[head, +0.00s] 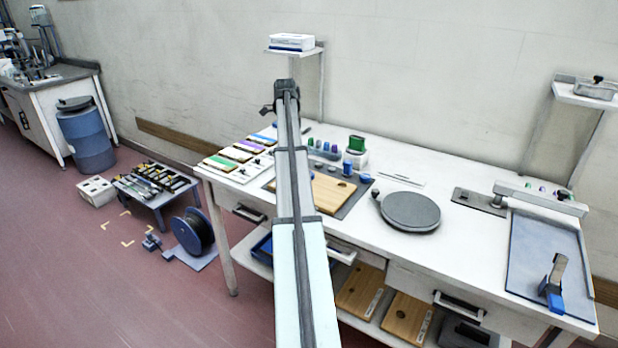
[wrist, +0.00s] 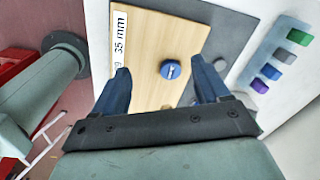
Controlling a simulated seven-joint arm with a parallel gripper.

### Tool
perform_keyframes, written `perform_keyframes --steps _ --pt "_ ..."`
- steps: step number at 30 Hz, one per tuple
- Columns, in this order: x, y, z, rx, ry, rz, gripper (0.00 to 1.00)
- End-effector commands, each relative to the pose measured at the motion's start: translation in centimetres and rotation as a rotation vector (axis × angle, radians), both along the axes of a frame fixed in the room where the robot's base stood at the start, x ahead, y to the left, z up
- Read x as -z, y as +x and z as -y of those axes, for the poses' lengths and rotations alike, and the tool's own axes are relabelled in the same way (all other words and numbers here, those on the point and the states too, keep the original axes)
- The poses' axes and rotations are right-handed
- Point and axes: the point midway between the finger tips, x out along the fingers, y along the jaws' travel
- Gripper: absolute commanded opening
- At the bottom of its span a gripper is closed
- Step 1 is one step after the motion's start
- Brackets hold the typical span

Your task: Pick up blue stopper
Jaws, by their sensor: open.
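A round blue stopper (wrist: 170,69) with a small pale mark on top shows in the wrist view. It is over a wooden board (wrist: 150,30) labelled "35 mm", and I cannot tell whether it stands in a hole. My gripper (wrist: 160,64) is open, with one dark blue finger on each side of the stopper in the picture and no visible contact. In the head view the wooden board (head: 330,195) lies on the table, partly behind my arm. My gripper is not clearly visible there, and I cannot make out this stopper for certain.
A dark grey mat (wrist: 236,30) lies under the board. A rack (wrist: 282,60) holds green, grey, blue and purple pieces beside it. In the head view, a round grey plate (head: 410,211) and other blue pieces (head: 365,178) are to the right of the board.

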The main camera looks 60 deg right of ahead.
Motion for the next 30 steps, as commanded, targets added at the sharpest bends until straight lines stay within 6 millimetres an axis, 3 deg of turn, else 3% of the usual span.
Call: perform_keyframes --steps 1,6,12,17,25,30 --pt "-0.8 -1.7 1.4 0.052 0.009 0.003 0.75" --pt "-2.2 -5.1 3.7 0.164 0.032 0.004 0.75" --pt "-2.3 -6.2 4.3 0.202 0.040 0.004 0.75" --pt "-0.7 -6.2 4.2 0.200 0.041 0.004 0.75" --pt "3.9 -6.2 4.2 0.199 0.040 0.003 0.75" --pt "5.7 -6.2 4.2 0.199 0.040 0.004 0.75"
